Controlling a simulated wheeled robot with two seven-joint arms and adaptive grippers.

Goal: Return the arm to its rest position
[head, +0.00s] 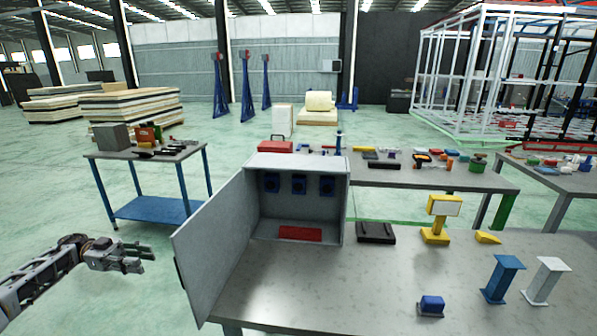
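My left arm comes in from the lower left, and its gripper (132,257) is over the green floor, left of the open cabinet door. The gripper is seen from the side and small, with nothing visible between its fingers. It is apart from the door and the tables. My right gripper is not in view.
A grey cabinet (335,207) stands on the near table (300,295), its door (208,238) swung open toward my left arm. Blue and white stands, a blue block and a yellow device (437,235) are on the table. A blue-legged table (180,157) stands behind the gripper.

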